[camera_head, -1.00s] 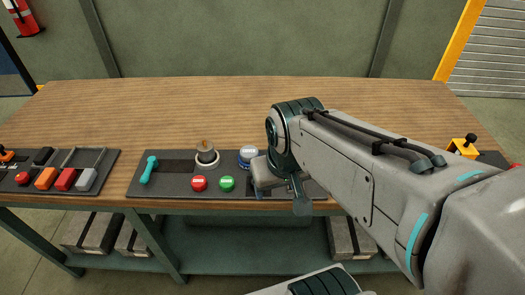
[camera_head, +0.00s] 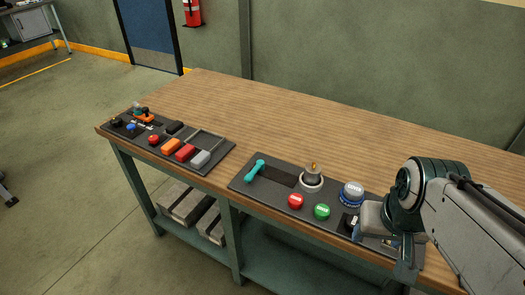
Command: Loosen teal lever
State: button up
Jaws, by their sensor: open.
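The teal lever (camera_head: 255,171) stands at the left end of the middle dark control panel (camera_head: 236,184), beside a dark slot. It leans up toward the right, with its rounded head at the top. My gripper (camera_head: 404,266) is at the right end of the same panel, low over its front edge and well to the right of the lever. It is open and apart from the lever. My arm's wrist hides part of the panel's right end.
Between lever and gripper are a grey knob (camera_head: 312,174), a red button (camera_head: 295,201), a green button (camera_head: 322,211) and a blue-ringed silver button (camera_head: 352,191). Another panel (camera_head: 222,151) with coloured switches lies left. The wooden tabletop (camera_head: 270,115) behind is clear.

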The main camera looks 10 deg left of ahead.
aim_at(260, 166)
jog(key=k, duration=1.15)
jog(key=u, duration=0.7)
jog(key=i, duration=1.5)
jog(key=z, duration=0.65)
